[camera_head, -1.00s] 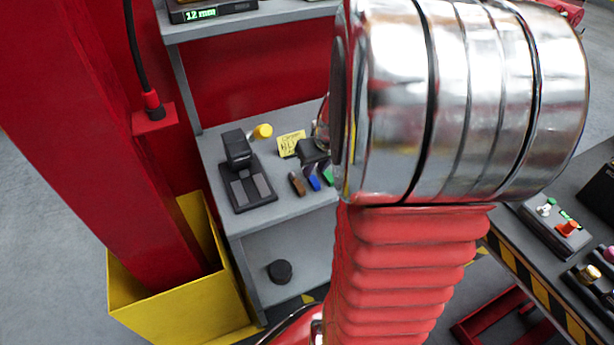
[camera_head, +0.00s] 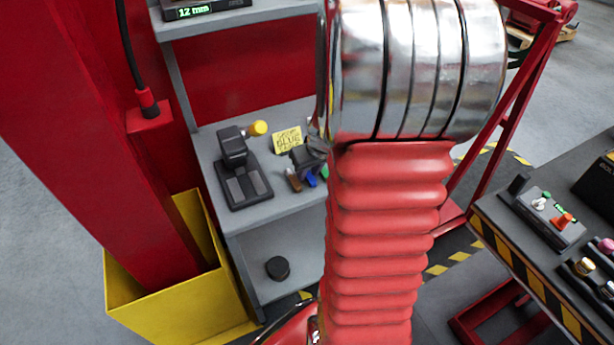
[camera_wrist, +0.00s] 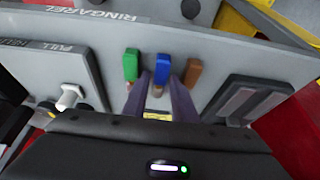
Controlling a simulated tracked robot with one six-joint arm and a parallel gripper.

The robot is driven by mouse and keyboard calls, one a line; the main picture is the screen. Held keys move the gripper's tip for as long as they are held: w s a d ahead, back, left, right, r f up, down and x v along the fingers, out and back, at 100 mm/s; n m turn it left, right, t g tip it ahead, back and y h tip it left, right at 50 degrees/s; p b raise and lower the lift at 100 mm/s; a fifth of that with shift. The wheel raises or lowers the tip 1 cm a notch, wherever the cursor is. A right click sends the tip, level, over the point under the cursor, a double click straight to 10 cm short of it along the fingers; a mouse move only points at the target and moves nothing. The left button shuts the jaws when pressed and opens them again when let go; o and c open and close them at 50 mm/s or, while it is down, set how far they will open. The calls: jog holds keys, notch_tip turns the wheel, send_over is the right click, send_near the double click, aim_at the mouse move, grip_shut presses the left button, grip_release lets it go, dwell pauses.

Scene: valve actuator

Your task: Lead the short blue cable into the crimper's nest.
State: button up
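The short blue cable (camera_head: 311,180) lies at the shelf's front edge between a brown piece (camera_head: 293,180) and a green piece (camera_head: 324,172). In the wrist view the blue end (camera_wrist: 162,68) stands between the green (camera_wrist: 131,65) and brown (camera_wrist: 193,72) ones. My gripper (camera_wrist: 161,88) has its two fingers apart, one on each side of the blue piece's line; contact is not visible. A black device (camera_head: 240,175) with a raised head and grey plates on its base stands left on the shelf. I cannot tell whether it is the crimper; no nest shows clearly.
A yellow card (camera_head: 287,140) and yellow knob (camera_head: 258,128) are at the shelf's back. A yellow bin (camera_head: 170,300) stands left. A striped-edge bench (camera_head: 520,262) with controls is at right. My arm hides the shelf's right side.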

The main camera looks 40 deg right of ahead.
aim_at(309, 176)
jog(key=shift+c, duration=0.5)
grip_shut()
jog(key=shift+r, duration=0.1)
notch_tip(309, 176, up, 10)
dwell(0.7)
jog(key=shift+s, duration=0.1)
dwell(0.4)
